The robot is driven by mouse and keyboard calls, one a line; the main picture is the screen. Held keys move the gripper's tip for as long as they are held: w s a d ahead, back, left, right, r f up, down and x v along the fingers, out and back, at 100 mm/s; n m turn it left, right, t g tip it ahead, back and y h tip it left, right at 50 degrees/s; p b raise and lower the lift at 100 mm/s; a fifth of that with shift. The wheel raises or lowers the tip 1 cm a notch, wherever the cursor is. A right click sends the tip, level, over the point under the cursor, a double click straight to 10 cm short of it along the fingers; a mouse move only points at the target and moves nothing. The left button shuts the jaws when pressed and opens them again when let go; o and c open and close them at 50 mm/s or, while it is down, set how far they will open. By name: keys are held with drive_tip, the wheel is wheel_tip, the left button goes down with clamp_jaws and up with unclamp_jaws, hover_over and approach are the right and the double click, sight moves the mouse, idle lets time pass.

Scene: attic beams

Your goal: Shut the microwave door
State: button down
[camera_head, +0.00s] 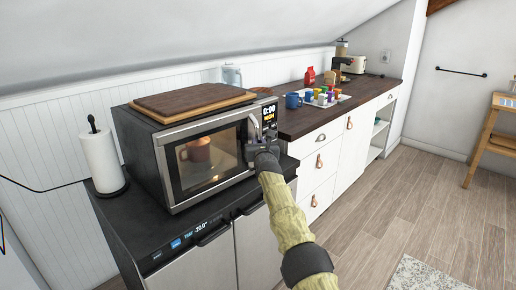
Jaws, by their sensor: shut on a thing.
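The microwave (138,152) is a dark box with a silver-framed front, standing on a black-topped unit. Its glass door (192,190) looks flush or nearly flush with the front; I cannot tell if a small gap is left at the right edge. A brown mug (196,160) shows inside under warm light. The curved door handle (253,124) is at the door's right edge. My gripper (254,145) is shut on this handle, and its dark body hides the handle's lower part and some of the control panel (269,114).
A wooden board (193,98) lies on top of the microwave. A paper towel roll (100,160) stands to its left. The wooden counter (318,119) on the right holds mugs and a toaster.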

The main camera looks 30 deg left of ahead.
drive_tip(key=shift+s+a+f, duration=0.15)
drive_tip(key=shift+a+f, duration=0.1)
drive_tip(key=shift+f, duration=0.05)
drive_tip(key=c, duration=1.4)
unclamp_jaws()
drive_tip(key=shift+d+r, duration=0.15)
drive_tip(key=shift+r, duration=0.05)
drive_tip(key=shift+d+f+b, duration=0.1)
drive_tip(key=shift+f+b, duration=0.05)
drive_tip(key=shift+b, duration=0.75)
drive_tip(key=b, duration=0.2)
drive_tip(key=shift+s+d+b, duration=0.2)
drive_tip(key=shift+s+b, duration=0.1)
drive_tip(key=shift+b, duration=0.1)
